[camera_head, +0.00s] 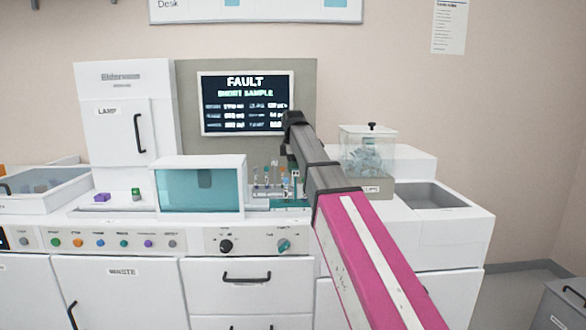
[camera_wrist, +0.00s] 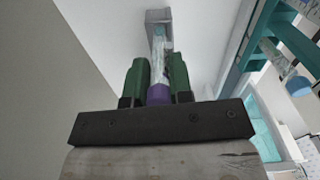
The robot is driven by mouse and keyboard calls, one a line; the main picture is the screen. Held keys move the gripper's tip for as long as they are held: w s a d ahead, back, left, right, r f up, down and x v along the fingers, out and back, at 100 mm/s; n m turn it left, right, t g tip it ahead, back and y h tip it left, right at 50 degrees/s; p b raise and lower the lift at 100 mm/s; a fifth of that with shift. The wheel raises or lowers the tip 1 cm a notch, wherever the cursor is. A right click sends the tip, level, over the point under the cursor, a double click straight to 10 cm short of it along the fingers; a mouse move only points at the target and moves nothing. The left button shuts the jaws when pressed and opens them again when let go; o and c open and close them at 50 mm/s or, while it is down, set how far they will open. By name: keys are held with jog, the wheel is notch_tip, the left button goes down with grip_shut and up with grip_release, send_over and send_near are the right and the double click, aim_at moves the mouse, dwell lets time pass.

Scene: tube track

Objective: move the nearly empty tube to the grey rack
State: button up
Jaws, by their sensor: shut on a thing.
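My gripper (camera_wrist: 158,78) shows in the wrist view, its two green fingers shut on a clear tube with a purple cap (camera_wrist: 159,94). The tube points away from the wrist, toward a small grey block (camera_wrist: 158,15) at the top. I cannot tell whether its far end touches or enters that block. The level inside the tube is not readable. My arm partly hides that spot, and the held tube is not clear there.
A teal frame (camera_wrist: 298,45) with a blue-capped tube (camera_wrist: 298,85) is close on the right in the wrist view. In the head view a teal-windowed box (camera_head: 198,190) stands left of the rack and a clear bin (camera_head: 368,152) right. A screen (camera_head: 246,103) reads "FAULT SHORT SAMPLE".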

jog(key=shift+f, duration=0.55)
jog(key=o, duration=0.8)
notch_tip(320, 180, up, 11)
jog(key=shift+f, duration=0.1)
dwell(0.5)
dwell(0.4)
